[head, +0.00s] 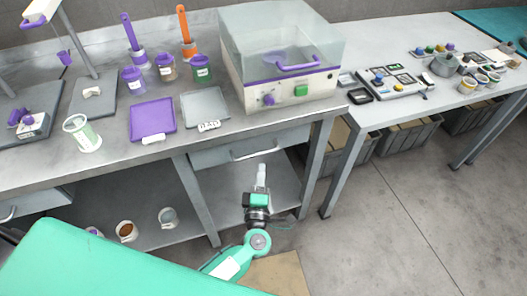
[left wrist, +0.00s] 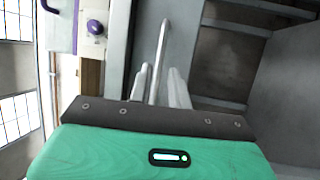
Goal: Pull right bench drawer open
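The right bench drawer (head: 213,157) is under the grey bench top, below the clear-lidded machine. Its front sits close under the bench edge and looks shut. Its pale bar handle (head: 255,153) runs across the front; in the left wrist view the handle (left wrist: 164,40) runs lengthwise down toward the gripper. My left gripper (head: 261,169) is just below and in front of the handle. In the left wrist view its fingers (left wrist: 159,88) are apart, with the bar between them and gaps showing; whether they touch it is unclear. My right gripper is out of view.
The clear-lidded machine (head: 245,92) stands above the drawer. Bench legs (head: 197,198) flank the opening, with a lower shelf (head: 140,205) carrying small cups. A second table (head: 385,118) with bins underneath stands to the right. The floor (head: 400,220) at right is clear.

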